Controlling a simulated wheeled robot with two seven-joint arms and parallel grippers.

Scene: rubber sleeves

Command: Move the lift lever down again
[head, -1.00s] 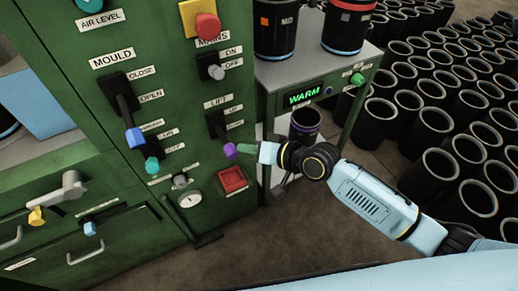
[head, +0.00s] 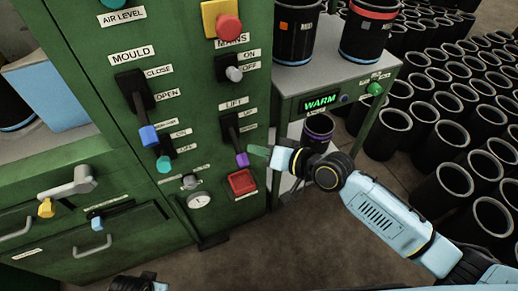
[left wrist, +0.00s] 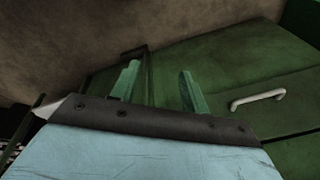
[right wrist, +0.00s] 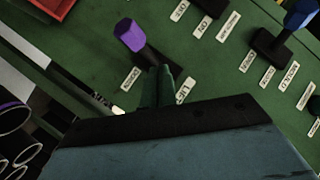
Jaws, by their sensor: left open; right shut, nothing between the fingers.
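The lift lever, with its purple knob (head: 242,160), slants downward from a black plate under the LIFT label on the green cabinet. The knob also shows in the right wrist view (right wrist: 130,36). My right gripper (head: 258,151) is shut and empty, just right of the knob. In the right wrist view its fingertips (right wrist: 159,70) are close beside the lever's black shaft; I cannot tell whether they touch it. My left gripper (left wrist: 160,75) is open and empty, facing the cabinet's lower front with a pale drawer handle (left wrist: 258,100).
The mould lever (head: 149,135) with a blue knob and a teal knob (head: 164,164) are to the left. A red square button (head: 242,182) is just below the lift lever. A bench with a WARM display (head: 320,102) stands right; many black sleeves (head: 440,195) crowd the floor beyond.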

